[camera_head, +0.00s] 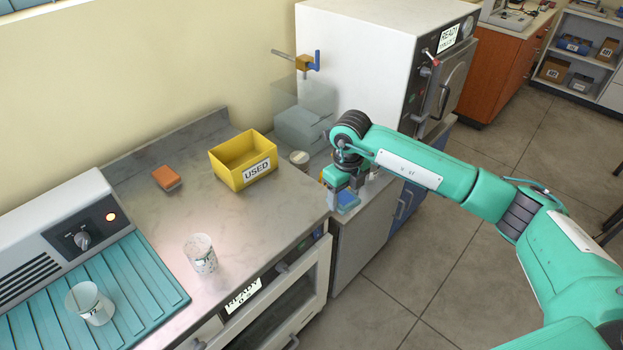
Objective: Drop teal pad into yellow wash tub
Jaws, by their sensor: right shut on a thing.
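The yellow tub (229,172), marked USED, stands open on the grey counter near the wall. My right gripper (342,192) points down beyond the counter's right edge, to the right of the tub and apart from it. It is shut on a small blue-teal pad (347,201), which shows just below the fingers; the fingers partly hide it. The inside of the tub that I can see looks empty. My left gripper is not in view.
An orange sponge-like block (167,178) lies left of the tub. A speckled cup (200,254) stands nearer the front. Another cup (89,303) stands on the ribbed teal tray (150,275). A white incubator (372,60) rises behind my right arm.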

